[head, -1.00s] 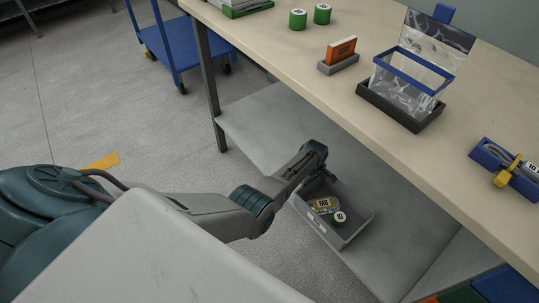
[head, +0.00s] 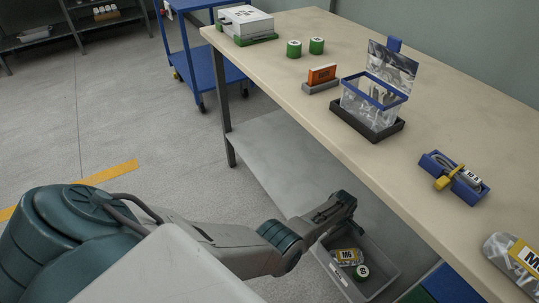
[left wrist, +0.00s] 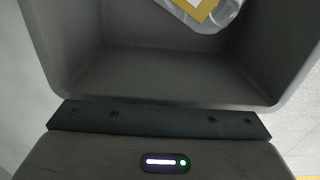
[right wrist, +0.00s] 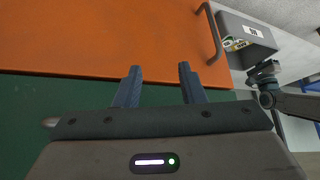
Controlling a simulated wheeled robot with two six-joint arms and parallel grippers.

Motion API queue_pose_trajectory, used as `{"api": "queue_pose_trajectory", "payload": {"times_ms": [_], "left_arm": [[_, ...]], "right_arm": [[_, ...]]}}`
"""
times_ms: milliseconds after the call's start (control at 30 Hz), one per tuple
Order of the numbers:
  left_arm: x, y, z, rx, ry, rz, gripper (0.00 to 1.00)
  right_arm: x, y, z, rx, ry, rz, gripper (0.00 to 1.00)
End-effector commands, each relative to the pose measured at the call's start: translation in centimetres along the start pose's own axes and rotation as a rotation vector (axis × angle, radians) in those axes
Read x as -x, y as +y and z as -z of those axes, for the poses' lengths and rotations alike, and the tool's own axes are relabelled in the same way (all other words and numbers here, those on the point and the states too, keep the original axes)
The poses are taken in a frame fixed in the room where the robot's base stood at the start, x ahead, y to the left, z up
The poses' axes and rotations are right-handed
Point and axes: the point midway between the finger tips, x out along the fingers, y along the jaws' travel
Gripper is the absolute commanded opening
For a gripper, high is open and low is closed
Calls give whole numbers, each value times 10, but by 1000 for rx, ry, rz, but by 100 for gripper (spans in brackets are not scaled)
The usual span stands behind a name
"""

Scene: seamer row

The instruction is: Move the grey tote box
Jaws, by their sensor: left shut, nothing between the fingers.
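The grey tote box (head: 384,262) is at the lower right of the head view, low beside the bench's lower shelf. A bag marked M6 (head: 346,256) and a green-banded round tin (head: 362,272) lie in it. My left gripper (head: 344,198) is at its far wall; its fingers are hidden. The left wrist view looks into the tote (left wrist: 165,75), with its near wall along the gripper body. My right gripper (right wrist: 158,70) is open and empty, above orange and green surfaces. The tote (right wrist: 233,24) and my left gripper (right wrist: 264,76) also show in the right wrist view.
The bench top (head: 300,110) overhangs the lower shelf (head: 272,150). On it stand a clear blue-rimmed bin (head: 372,98), green tins (head: 316,45) and a blue holder (head: 453,178). A blue cart (head: 205,70) stands behind. The floor at left is open.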

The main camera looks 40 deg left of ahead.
Motion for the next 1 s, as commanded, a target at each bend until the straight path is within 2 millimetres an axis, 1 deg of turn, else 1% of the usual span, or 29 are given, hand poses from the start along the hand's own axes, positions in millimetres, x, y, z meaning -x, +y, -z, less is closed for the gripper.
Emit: {"api": "queue_pose_trajectory", "payload": {"times_ms": [33, 100, 200, 267, 600, 733, 867, 967, 1000], "left_arm": [[2, 0, -11, -2, -4, 1, 0], [1, -1, -22, -1, -4, 2, 0], [0, -1, -33, -2, -3, 1, 0], [0, -1, -37, 0, -3, 1, 0], [0, -1, -37, 1, -1, 1, 0], [4, 0, -37, 1, -1, 0, 0], [16, 0, -37, 0, -1, -1, 0], [30, 0, -37, 0, -1, -1, 0], [39, 0, -37, 0, -1, -2, 0]], "right_arm": [[4, 1, 2, 5, -14, -6, 36], [6, 3, 1, 9, -35, -13, 36], [9, 5, 0, 14, -57, -21, 36], [9, 6, -1, 15, -65, -24, 36], [9, 6, -2, 15, -68, -26, 36], [12, 7, -2, 17, -77, -29, 36], [21, 11, 1, 27, -123, -49, 36], [33, 18, 1, 36, -183, -75, 36], [36, 20, 0, 38, -212, -86, 36]]}}
